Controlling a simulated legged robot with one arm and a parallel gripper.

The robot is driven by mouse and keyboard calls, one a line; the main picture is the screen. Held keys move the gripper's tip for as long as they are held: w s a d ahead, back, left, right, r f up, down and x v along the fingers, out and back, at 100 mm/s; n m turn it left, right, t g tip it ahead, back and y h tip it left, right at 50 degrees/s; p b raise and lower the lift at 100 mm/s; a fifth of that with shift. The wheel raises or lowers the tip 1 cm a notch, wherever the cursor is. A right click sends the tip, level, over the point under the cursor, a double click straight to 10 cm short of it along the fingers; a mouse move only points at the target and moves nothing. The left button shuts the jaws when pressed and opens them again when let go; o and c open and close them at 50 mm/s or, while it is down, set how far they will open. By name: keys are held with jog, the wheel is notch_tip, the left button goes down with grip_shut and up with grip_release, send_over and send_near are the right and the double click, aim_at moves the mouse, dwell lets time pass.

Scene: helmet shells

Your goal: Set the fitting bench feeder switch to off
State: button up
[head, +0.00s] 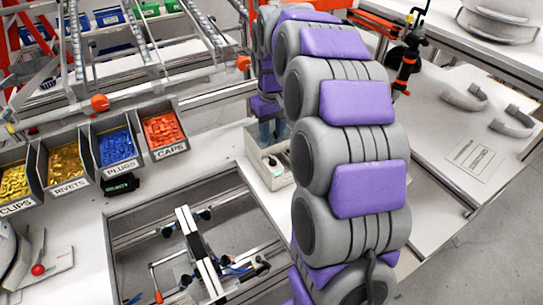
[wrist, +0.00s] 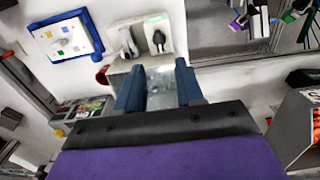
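In the wrist view, a pale switch box (wrist: 146,52) lies just beyond my gripper (wrist: 158,88). It carries two controls side by side: a white-grey lever (wrist: 127,42) on the left and a black knob or lever (wrist: 159,40) on the right, with a green mark above the right one. I cannot read any labels, nor tell which control is the feeder switch or its setting. My gripper's two blue fingers are apart, with the grey lower part of the box showing between them. In the head view, the pale box (head: 270,160) is partly hidden by my arm.
A blue-framed panel (wrist: 68,36) with coloured squares is left of the box. Bins of clips, rivets, plugs (head: 118,150) and caps (head: 163,134) line the bench. A recessed bay (head: 137,218) holds a fixture (head: 200,255). A second bench (head: 425,130) is at right.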

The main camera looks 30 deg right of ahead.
aim_at(273, 159)
notch_tip(273, 159, down, 9)
jog(key=shift+d+f+b, duration=0.1)
jog(key=shift+f+b, duration=0.05)
jog(key=shift+b, duration=0.7)
grip_shut()
